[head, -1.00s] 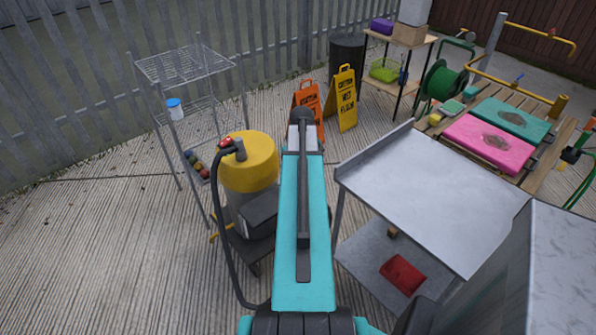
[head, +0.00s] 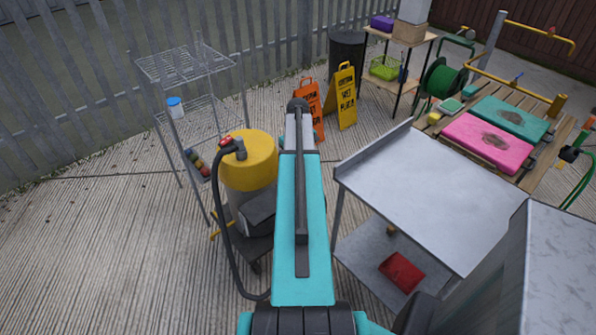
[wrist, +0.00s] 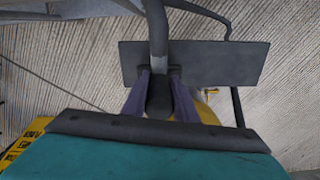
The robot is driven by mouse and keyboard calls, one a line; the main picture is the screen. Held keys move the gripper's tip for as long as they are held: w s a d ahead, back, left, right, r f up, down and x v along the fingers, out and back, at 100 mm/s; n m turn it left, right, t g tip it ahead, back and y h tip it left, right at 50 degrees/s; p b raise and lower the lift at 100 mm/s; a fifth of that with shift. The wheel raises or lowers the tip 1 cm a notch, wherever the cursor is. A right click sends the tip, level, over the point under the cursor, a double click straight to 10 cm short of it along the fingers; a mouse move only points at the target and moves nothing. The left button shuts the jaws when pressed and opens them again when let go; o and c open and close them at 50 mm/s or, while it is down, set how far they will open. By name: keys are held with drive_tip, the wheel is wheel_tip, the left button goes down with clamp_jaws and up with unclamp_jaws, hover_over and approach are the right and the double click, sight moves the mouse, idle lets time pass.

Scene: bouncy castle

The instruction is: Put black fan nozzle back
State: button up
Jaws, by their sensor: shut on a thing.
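In the wrist view, my gripper (wrist: 160,100) is shut on the dark neck of the black fan nozzle (wrist: 218,62). The nozzle's wide, flat black part spreads across the view beyond the fingers, further to the right than to the left. A dark tube runs up from between the fingers to the top edge. In the head view my teal arm hides the gripper. A black block-like shape (head: 258,213) shows left of the arm, in front of the yellow-topped vacuum (head: 250,160); I cannot tell whether it is part of the nozzle.
A wire shelf (head: 180,65) stands at the left by the fence. A steel table (head: 430,195) with a red item (head: 402,272) on its lower shelf stands right of my arm. Orange (head: 307,100) and yellow (head: 343,98) signs stand beyond the arm. Open paving lies left.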

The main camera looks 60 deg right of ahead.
drive_tip(key=shift+f+p, duration=0.65)
drive_tip(key=shift+f, duration=1.1)
drive_tip(key=shift+f, duration=0.15)
drive_tip(key=o, duration=1)
drive_tip(key=shift+r+b, duration=1.45)
drive_tip(key=shift+r, duration=4.7)
